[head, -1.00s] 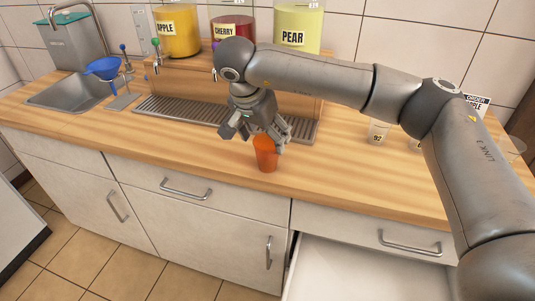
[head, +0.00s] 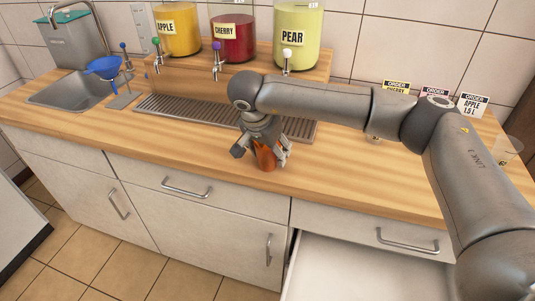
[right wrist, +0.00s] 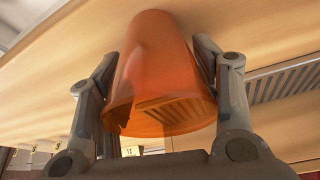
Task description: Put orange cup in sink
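The orange cup (head: 265,158) stands on the wooden counter in front of the drip grate in the head view. My right gripper (head: 263,155) is lowered over it, with its fingers on either side of the cup. In the right wrist view the translucent orange cup (right wrist: 160,75) lies between the two spread fingers (right wrist: 155,90). The fingers are close to its sides, and I see a small gap at the left one. The sink (head: 68,92) is a metal basin at the left end of the counter. My left gripper is not in view.
The apple (head: 177,32), cherry (head: 233,40) and pear (head: 297,40) dispensers stand behind the drip grate (head: 180,112). A blue funnel (head: 103,68) on a stand is beside the sink. Order cards (head: 474,104) and a clear cup (head: 507,150) are at the right. A drawer (head: 350,270) below is open.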

